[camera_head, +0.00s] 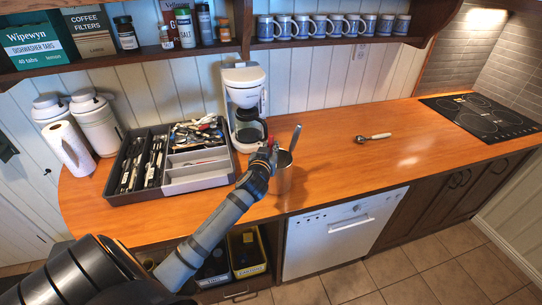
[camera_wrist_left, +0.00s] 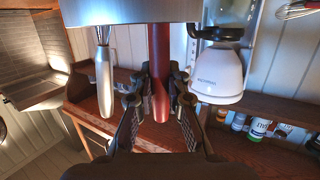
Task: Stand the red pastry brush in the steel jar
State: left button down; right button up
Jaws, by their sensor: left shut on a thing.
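The steel jar (camera_head: 284,178) stands on the wooden counter near its front edge; its wall also shows at the top of the left wrist view (camera_wrist_left: 130,11). A metal utensil handle (camera_head: 296,138) sticks up from the jar, seen also in the left wrist view (camera_wrist_left: 105,80). My left gripper (camera_head: 268,156) is at the jar's left side near the rim. It is shut on the red pastry brush (camera_head: 271,142), whose red handle (camera_wrist_left: 160,60) runs between the fingers in the left wrist view. The brush's other end is hidden behind the jar's edge. My right gripper is not in view.
A utensil tray (camera_head: 198,184) with cutlery lies left of the jar. A coffee maker (camera_head: 244,95) stands close behind the gripper. A scoop (camera_head: 374,137) lies to the right, with clear counter around it. A hob (camera_head: 480,116) is at the far right.

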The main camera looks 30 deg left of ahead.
pick_arm(q)
jog(key=shift+f, duration=0.35)
notch_tip(320, 180, down, 3)
jog(key=shift+r, duration=0.1)
jog(key=shift+f, duration=0.35)
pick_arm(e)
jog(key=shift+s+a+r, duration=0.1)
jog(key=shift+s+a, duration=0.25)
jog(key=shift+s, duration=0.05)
pick_arm(q)
jog(key=shift+f, duration=0.2)
jog(key=c, duration=1.6)
grip_release()
jog(key=shift+r, duration=0.1)
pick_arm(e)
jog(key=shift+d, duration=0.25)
